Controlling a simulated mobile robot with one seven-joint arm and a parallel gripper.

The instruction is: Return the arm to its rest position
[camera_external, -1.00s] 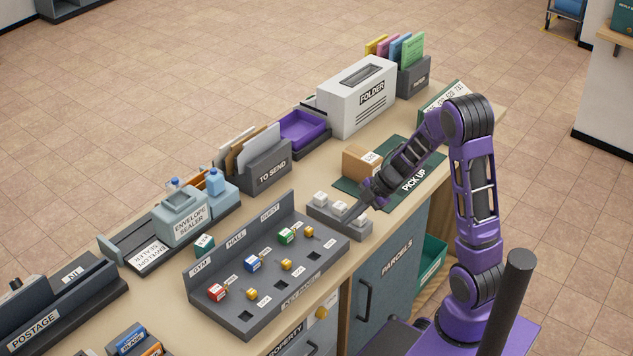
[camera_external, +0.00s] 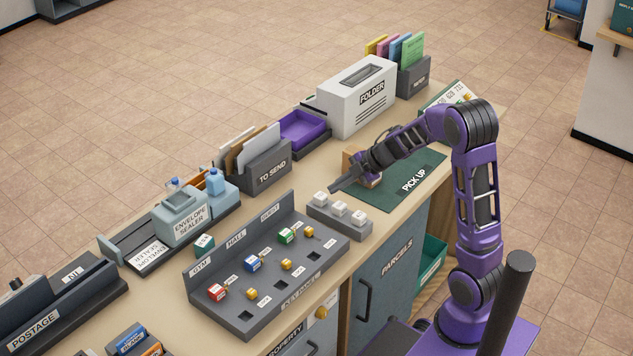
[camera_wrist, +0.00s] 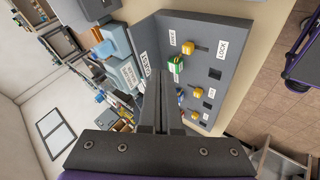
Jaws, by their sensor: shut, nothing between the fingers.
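My gripper (camera_external: 333,190) is shut and empty. In the external view it is above the counter, just behind the grey block with white buttons (camera_external: 340,209). My purple arm reaches over the green PICK UP mat (camera_external: 417,176) and partly hides a cardboard box (camera_external: 350,160) on it. In the wrist view the closed fingers (camera_wrist: 161,90) point toward the key board (camera_wrist: 205,30), and hide part of it.
The key board (camera_external: 270,314) with coloured key tags stands left of the button block. Behind are the TO SEND rack (camera_external: 265,174), a purple tray (camera_external: 303,128) and the white FOLDER machine (camera_external: 357,100). The floor beyond the counter is clear.

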